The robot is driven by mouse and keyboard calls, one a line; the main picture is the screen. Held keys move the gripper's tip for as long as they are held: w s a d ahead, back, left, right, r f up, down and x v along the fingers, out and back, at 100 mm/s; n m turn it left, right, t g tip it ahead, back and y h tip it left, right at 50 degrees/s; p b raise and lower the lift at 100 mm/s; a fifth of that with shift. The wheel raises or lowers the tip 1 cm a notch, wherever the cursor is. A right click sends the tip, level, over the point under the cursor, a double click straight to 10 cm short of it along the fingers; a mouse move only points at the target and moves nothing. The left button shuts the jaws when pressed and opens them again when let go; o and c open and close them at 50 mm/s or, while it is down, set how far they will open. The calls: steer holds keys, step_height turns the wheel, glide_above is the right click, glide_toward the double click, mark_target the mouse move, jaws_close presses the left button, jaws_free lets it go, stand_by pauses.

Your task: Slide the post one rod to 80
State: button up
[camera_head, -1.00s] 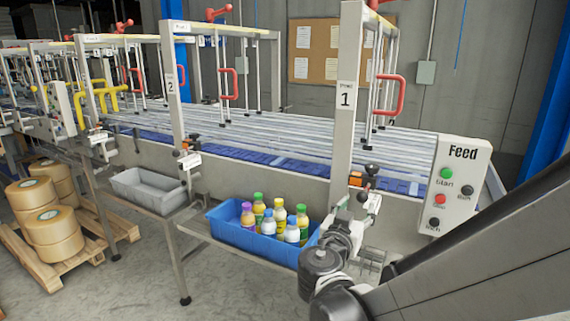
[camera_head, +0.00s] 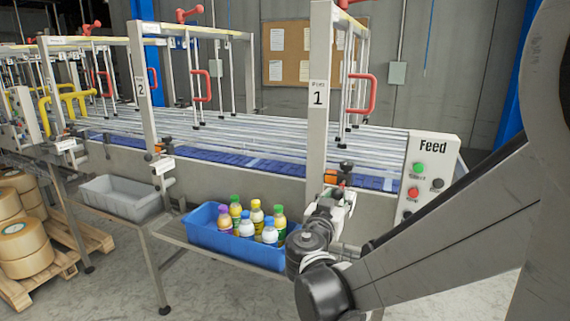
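Post one (camera_head: 318,120) is the pale upright frame leg labelled 1, right of the middle. A clamp with a black knob (camera_head: 345,167) and an orange part (camera_head: 331,178) sits low on it. The rod and any scale reading are too small or covered to make out. My gripper (camera_head: 335,205) is just below this clamp, at the end of my arm coming in from the right. It overlaps the clamp area in the picture; I cannot tell whether it touches anything. Its fingers are too small and crowded to show whether they are open or shut.
A blue crate (camera_head: 207,240) of several bottles stands on a shelf left of my gripper. A grey bin (camera_head: 118,203) is farther left. The Feed panel (camera_head: 430,175) with buttons is to the right. Post two (camera_head: 143,90) has a similar clamp. Tape rolls (camera_head: 24,248) lie on a pallet.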

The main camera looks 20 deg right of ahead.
steer(key=c, duration=0.3)
steer(key=shift+v, duration=1)
stand_by(0.4)
steer(key=o, duration=0.9)
steer(key=v, duration=0.7)
